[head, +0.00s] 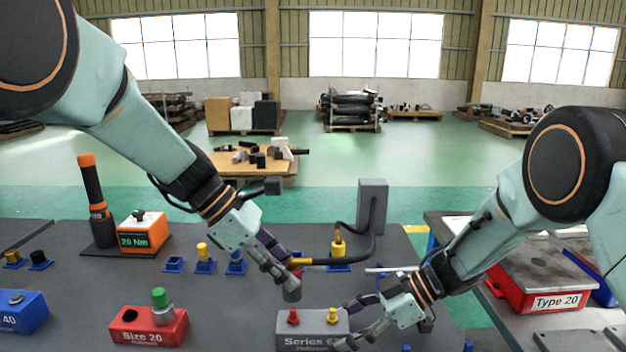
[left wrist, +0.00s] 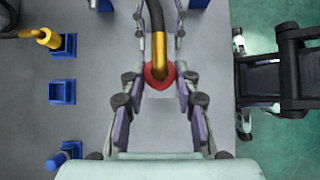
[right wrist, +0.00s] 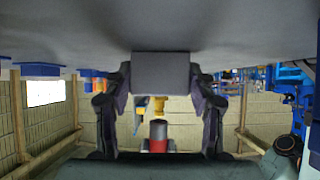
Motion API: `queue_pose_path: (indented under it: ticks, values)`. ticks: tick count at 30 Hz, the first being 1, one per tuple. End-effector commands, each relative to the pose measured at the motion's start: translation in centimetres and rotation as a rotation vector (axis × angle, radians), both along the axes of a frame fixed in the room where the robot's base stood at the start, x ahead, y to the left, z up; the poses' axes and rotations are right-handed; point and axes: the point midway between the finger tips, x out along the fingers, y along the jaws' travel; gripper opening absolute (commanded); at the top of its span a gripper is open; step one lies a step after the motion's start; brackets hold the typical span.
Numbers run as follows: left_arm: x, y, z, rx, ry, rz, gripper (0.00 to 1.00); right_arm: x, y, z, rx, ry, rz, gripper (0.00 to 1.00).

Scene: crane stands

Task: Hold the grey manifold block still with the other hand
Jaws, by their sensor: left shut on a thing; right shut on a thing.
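The grey manifold block (head: 312,338), marked "Series 6…", sits on the dark bench with a red port (head: 293,317) and a yellow port (head: 332,316) on top. My right gripper (head: 350,335) is shut on the block from the right; the right wrist view shows the block (right wrist: 161,72) between its fingers. My left gripper (head: 290,272) is shut on a grey hose coupling (head: 291,292) with a red collar (left wrist: 158,74) and a yellow-and-black hose. The coupling hangs above the block, apart from its ports. In the right wrist view it appears upside down (right wrist: 158,130).
A second hose with a yellow coupling (head: 338,248) stands in a blue holder near a grey post (head: 372,205). A red "Size 20" block (head: 148,326) is at front left. A torque tool (head: 97,205) stands at back left. A red "Type 20" box (head: 540,290) is on the right.

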Motion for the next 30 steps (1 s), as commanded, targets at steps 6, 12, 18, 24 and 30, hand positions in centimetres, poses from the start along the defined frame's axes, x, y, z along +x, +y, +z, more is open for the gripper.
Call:
queue_pose_path:
  ticks: [6,12,18,24,30]
  values:
    - [0.02,0.01,0.29,0.0,-0.001,0.001,0.0,-0.01,0.02,0.02,0.0,0.0,0.0,0.13]
    - [0.01,0.01,0.26,0.0,-0.001,0.001,0.0,0.0,0.01,0.02,0.0,0.0,0.0,0.68]
    - [0.01,0.0,0.25,0.0,0.0,0.0,0.0,0.0,0.01,0.02,0.0,0.0,0.0,0.82]
    - [0.01,0.01,0.24,0.0,0.0,0.0,0.0,0.0,0.01,0.01,0.0,0.0,0.0,0.82]
    - [0.01,0.0,0.25,0.0,0.0,0.0,0.0,0.08,-0.71,0.51,0.001,-0.001,-0.002,0.82]
